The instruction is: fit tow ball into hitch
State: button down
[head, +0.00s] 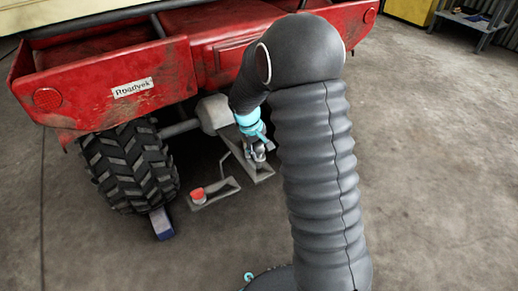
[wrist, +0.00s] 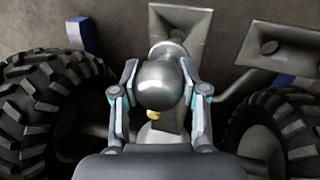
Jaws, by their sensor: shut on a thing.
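My gripper (head: 257,150) is low behind the red vehicle, over the nearer right end of the grey hitch metalwork. In the wrist view my gripper (wrist: 160,98) is shut on the tow ball (wrist: 163,84), a smooth dark grey sphere with one finger on each side. A small brass-coloured piece (wrist: 153,115) shows at its lower edge. A grey hitch plate (wrist: 166,18) lies behind the ball, which hides much of it. I cannot tell whether the ball's lower end is in a socket or above it. In the head view the ball is too small to make out.
A red cap (head: 198,195) stands on a plate. Treaded tyres (wrist: 45,90) flank the hitch, with blue chocks (head: 161,222) by them. The red bumper (head: 110,90) overhangs.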

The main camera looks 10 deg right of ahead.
aim_at(259, 168)
jog(key=shift+s+a+b+x, duration=0.1)
jog(key=shift+a+b+x, duration=0.15)
jog(key=shift+b+x, duration=0.6)
jog(key=shift+s+a+b+x, duration=0.1)
jog(key=shift+a+b+x, duration=0.15)
jog(key=shift+x, duration=1)
jog(key=shift+s+a+b+x, duration=0.1)
jog(key=shift+a+b+x, duration=0.1)
jog(key=shift+b+x, duration=0.65)
jog(key=c, duration=0.5)
grip_release()
jog(key=shift+f, duration=0.45)
jog(key=shift+c, duration=0.2)
jog(key=v, duration=1.2)
jog(key=shift+d, duration=0.1)
jog(key=s+d+r+m+t+y+p, duration=0.1)
jog(key=s+r+p, duration=0.4)
jog(key=s+r, duration=0.7)
jog(key=s+d+r+m+t+y+p, duration=0.1)
jog(key=s+r+m+t+p, duration=0.2)
jog(key=s+r, duration=1)
jog(key=s+p, duration=0.3)
jog(key=s, duration=0.1)
jog(key=shift+s+d+t+y, duration=0.2)
jog(key=shift+d+t+y, duration=0.1)
jog(key=shift+d, duration=0.05)
